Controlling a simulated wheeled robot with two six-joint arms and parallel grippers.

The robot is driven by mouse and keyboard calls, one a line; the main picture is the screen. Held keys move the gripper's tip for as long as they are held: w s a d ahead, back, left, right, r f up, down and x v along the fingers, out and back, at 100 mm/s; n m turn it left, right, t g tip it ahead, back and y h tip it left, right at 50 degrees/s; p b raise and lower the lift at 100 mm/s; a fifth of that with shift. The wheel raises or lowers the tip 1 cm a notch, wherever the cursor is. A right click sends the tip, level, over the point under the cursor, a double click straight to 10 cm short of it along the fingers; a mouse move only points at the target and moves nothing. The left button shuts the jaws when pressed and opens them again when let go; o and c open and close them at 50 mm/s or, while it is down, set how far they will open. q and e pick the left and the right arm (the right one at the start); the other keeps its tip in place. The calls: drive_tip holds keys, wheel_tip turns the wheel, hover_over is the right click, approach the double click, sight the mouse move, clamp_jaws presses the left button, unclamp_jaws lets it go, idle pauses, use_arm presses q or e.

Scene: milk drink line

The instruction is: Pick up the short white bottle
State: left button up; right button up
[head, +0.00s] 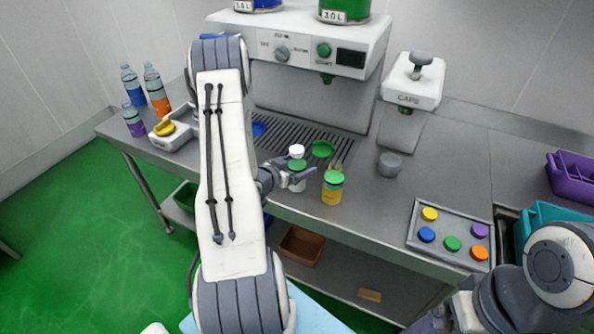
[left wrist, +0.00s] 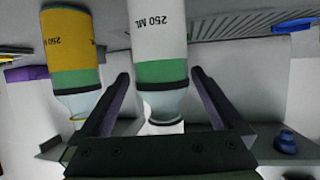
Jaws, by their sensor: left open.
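The short white bottle (head: 297,184), with a green band near its top, stands upright near the counter's front edge. In the left wrist view the white bottle (left wrist: 158,40) is marked 250 ML and appears upside down, its neck end between the finger tips. My left gripper (head: 292,181) is open, with its purple-lined fingers on either side of the bottle; contact cannot be told. It also shows in the left wrist view (left wrist: 160,95). A similar yellow bottle (head: 332,192) stands just to the right, outside the fingers (left wrist: 73,45). My right gripper's fingers do not show.
A white dispenser machine (head: 310,100) with a drip grate stands behind the bottles. A grey cup (head: 389,164) and a tray of coloured caps (head: 420,247) are to the right. Several drink bottles (head: 157,90) stand at the far left.

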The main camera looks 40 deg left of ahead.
use_arm(q)
drive_tip(key=shift+p+x, duration=0.45)
drive_tip(key=shift+x, duration=1.45)
drive_tip(key=shift+s+f, duration=0.1)
drive_tip(key=c, duration=1.4)
drive_tip(key=shift+a, duration=0.1)
clamp_jaws()
